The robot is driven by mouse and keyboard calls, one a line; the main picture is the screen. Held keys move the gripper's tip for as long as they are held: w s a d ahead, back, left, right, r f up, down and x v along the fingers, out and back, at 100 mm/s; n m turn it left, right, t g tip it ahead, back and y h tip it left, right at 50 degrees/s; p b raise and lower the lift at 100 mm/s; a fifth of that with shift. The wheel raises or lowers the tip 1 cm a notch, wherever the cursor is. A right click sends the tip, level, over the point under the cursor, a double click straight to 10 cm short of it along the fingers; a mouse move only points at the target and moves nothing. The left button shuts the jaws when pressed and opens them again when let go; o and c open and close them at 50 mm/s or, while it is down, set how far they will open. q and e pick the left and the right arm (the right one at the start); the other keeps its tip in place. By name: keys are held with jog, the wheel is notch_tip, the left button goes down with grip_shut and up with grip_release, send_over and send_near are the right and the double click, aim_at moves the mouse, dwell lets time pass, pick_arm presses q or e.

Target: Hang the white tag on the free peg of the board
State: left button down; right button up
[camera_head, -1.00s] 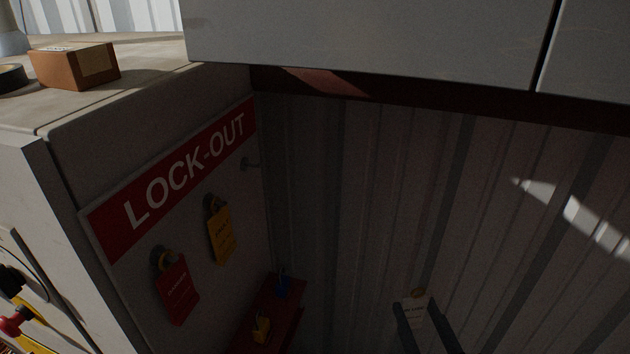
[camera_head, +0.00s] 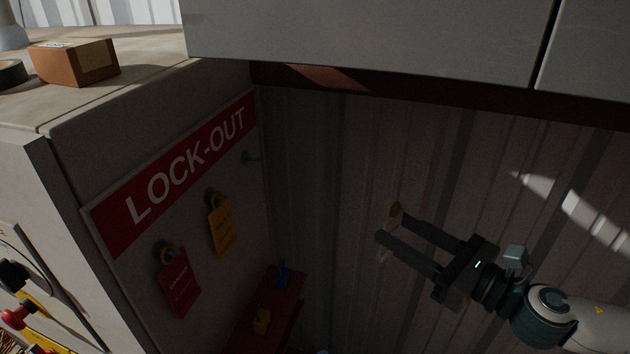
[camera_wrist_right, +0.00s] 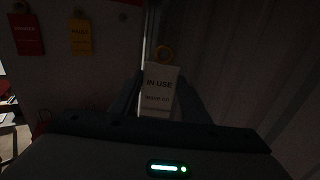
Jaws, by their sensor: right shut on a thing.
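My right gripper (camera_head: 386,222) points left in the head view, its jaws shut on the white tag (camera_head: 384,252), which shows there nearly edge-on. In the right wrist view the white tag (camera_wrist_right: 160,90) stands upright between the fingers, reads "IN USE" and has a yellow ring on top. The lock-out board (camera_head: 98,222) is on the cabinet's side, left of the gripper and apart from it. Its free peg (camera_head: 250,158) is at the far upper end. A red tag (camera_head: 178,282) and a yellow tag (camera_head: 222,228) hang on other pegs. My left gripper is not in view.
A grey overhead body (camera_head: 380,40) spans the top. A corrugated wall (camera_head: 330,180) stands behind. The space between gripper and board looks clear.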

aim_at(392, 211)
jog(key=shift+w+a+r+n+g+y, duration=0.1)
jog(key=shift+a+r+n+g+y, duration=0.15)
jog(key=shift+r+n+g+y, duration=0.3)
jog(key=shift+w+a+r+n+g+y, duration=0.15)
jog(key=shift+a+r+n+g+y, duration=0.2)
jog(key=shift+r, duration=0.45)
jog(key=shift+w+a+r+n+g+y, duration=0.15)
jog(key=shift+r+n+g+y, duration=0.15)
jog(key=shift+r+g+y, duration=0.25)
jog(key=shift+a+r+n+g+y, duration=0.35)
jog(key=shift+r+n+g+y, duration=0.25)
jog(key=shift+r+g, duration=0.1)
jog(key=shift+r, duration=0.1)
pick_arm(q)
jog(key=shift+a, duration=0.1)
pick_arm(e)
jog(key=shift+w+a+r+n+g+y, duration=0.15)
jog(key=shift+w+r+n+g+y, duration=0.1)
jog(key=shift+n+g, duration=0.2)
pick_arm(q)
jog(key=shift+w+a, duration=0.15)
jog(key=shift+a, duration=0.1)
pick_arm(e)
jog(key=shift+w+r+n+g, duration=0.15)
jog(key=shift+w+n+g, duration=0.15)
jog(key=shift+g, duration=0.1)
